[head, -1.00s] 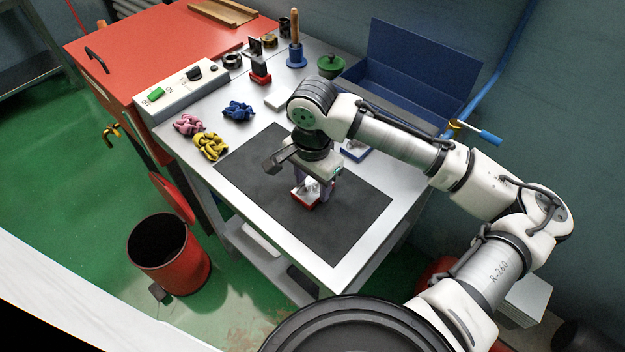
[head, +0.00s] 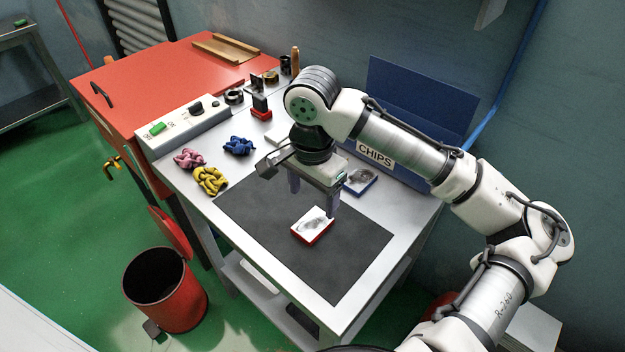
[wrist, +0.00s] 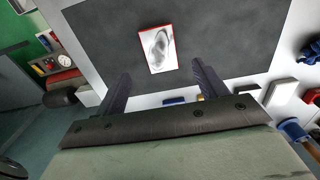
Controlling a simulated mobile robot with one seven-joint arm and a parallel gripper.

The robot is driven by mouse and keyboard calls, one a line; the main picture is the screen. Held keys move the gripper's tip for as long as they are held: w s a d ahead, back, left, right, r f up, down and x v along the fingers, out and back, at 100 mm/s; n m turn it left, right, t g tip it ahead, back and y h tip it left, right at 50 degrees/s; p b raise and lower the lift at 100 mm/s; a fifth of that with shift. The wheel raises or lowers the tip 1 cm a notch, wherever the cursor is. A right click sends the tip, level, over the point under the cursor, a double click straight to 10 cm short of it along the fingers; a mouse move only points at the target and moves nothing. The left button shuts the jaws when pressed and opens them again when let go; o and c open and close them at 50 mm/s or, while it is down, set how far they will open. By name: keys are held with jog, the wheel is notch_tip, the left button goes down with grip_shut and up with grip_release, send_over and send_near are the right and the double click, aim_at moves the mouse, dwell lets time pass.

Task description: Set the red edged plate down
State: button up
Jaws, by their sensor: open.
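The red edged plate (head: 313,225) lies flat on the dark mat (head: 345,265) on the cart top. It has a white face with a grey print and red sides. It also shows in the wrist view (wrist: 158,48), beyond the fingertips. My gripper (head: 312,205) is open and empty above the mat, just behind the plate and apart from it. In the wrist view its two fingers (wrist: 160,75) are spread wide with nothing between them.
A blue edged plate (head: 360,182) lies behind my gripper, by the blue CHIPS bin (head: 420,100). Yellow (head: 210,180), blue (head: 238,146) and pink (head: 189,158) knotted pieces lie left of the mat. A red bucket (head: 165,290) stands on the floor. The mat's front is clear.

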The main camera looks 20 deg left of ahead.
jog(key=shift+r, duration=2.25)
